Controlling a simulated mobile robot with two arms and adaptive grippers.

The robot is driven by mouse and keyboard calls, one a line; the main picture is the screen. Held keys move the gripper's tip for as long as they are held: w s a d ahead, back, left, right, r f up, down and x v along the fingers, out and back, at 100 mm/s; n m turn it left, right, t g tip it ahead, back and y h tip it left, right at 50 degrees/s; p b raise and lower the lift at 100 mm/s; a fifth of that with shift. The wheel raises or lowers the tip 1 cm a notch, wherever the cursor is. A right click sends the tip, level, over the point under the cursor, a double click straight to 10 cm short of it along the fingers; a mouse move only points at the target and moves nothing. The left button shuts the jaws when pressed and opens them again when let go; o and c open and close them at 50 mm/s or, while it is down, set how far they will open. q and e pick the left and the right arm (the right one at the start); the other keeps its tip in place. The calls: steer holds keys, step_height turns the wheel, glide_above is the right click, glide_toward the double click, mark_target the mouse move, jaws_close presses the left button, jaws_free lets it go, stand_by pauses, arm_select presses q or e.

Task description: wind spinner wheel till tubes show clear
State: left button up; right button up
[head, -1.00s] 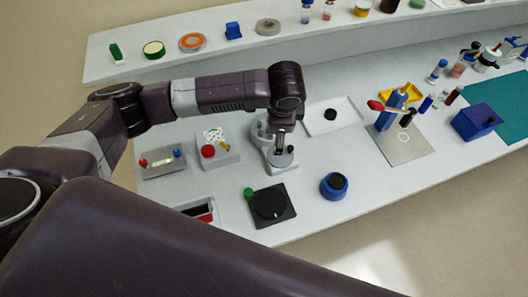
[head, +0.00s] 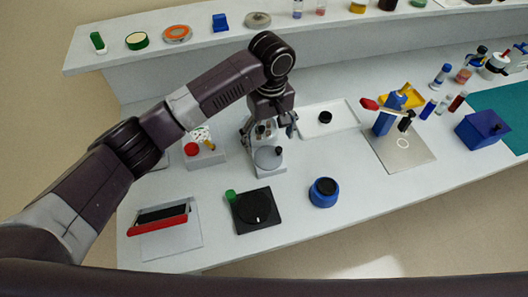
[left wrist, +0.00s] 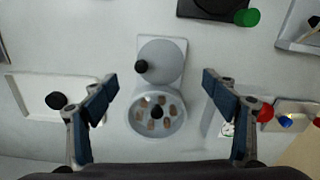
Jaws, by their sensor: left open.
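The spinner stands on the bench below my left gripper. Its flat grey wheel (head: 267,158) has a black knob (left wrist: 141,67) near the rim, at the wheel's left side in the left wrist view. Beside the wheel, the round rotor bowl (left wrist: 157,116) holds several brownish tubes around a dark hub; they do not look clear. My left gripper (head: 271,122) is open and empty above the spinner. In the left wrist view its fingers are wide apart on either side, touching nothing. In the head view it partly hides the rotor. My right gripper is not in view.
A black dial plate (head: 240,215) with a green knob and a blue round pot (head: 323,200) stand in front. A white tray (head: 345,116) and a box with a red button (head: 191,149) flank the spinner. A raised shelf (head: 110,62) runs behind.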

mark_target(268, 157)
arm_select(q)
step_height(268, 157, down, 5)
steer(key=shift+a+f+p, duration=0.1)
steer(key=shift+f+p, duration=0.05)
steer(key=shift+p, duration=0.4)
steer(key=shift+f, duration=0.65)
steer(key=c, duration=1.2)
steer(key=shift+o, duration=0.2)
